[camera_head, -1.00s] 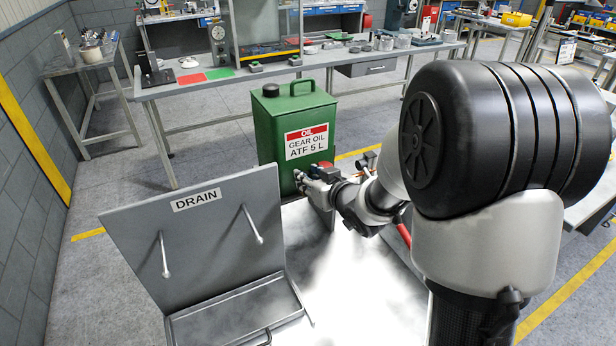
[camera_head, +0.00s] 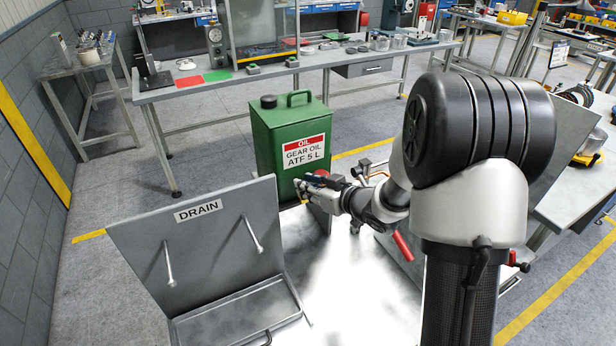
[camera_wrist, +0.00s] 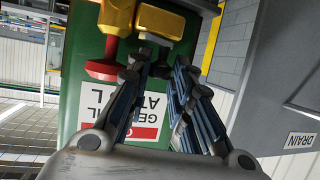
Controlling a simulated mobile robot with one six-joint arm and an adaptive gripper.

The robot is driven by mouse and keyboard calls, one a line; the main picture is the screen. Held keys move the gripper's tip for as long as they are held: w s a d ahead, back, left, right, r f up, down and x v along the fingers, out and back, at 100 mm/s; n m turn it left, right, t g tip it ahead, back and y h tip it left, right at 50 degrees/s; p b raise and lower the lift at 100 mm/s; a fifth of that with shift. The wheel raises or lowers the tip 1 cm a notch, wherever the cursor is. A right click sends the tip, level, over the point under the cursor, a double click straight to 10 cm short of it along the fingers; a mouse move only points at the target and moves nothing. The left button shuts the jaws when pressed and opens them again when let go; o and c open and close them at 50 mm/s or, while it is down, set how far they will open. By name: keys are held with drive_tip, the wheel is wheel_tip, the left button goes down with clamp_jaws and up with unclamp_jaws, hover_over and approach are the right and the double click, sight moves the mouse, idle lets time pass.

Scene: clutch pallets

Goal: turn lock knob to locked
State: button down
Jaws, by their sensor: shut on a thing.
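A green oil can (camera_head: 272,150) labelled gear oil ATF stands upright at the back of the white bench top. Brass fittings (camera_wrist: 165,18) are on its face in the wrist view. One carries a red knob (camera_wrist: 105,70), left of my fingers. A small grey part, apparently the lock knob (camera_wrist: 153,40), sits under the other fitting, at my fingertips. My gripper (camera_head: 303,188) is at the can's lower front in the head view. In the wrist view, my gripper (camera_wrist: 158,68) is shut on this grey part; the fingers hide most of the contact.
A grey drain panel (camera_head: 205,235) with two rods stands left of the can, above a shallow tray (camera_head: 240,310). A red-handled lever (camera_head: 403,246) is right of my gripper. A workbench (camera_head: 260,77) with small parts stands behind.

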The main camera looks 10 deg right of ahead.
drive_tip(key=n+y+p, duration=0.1)
drive_tip(key=n+g+y+p, duration=0.1)
drive_tip(key=p, duration=0.1)
drive_tip(key=shift+w+d+r, duration=0.15)
drive_tip(key=shift+w+d, duration=0.05)
drive_tip(key=shift+d, duration=0.05)
drive_tip(key=c, duration=1.7)
unclamp_jaws()
drive_tip(key=shift+a, duration=0.1)
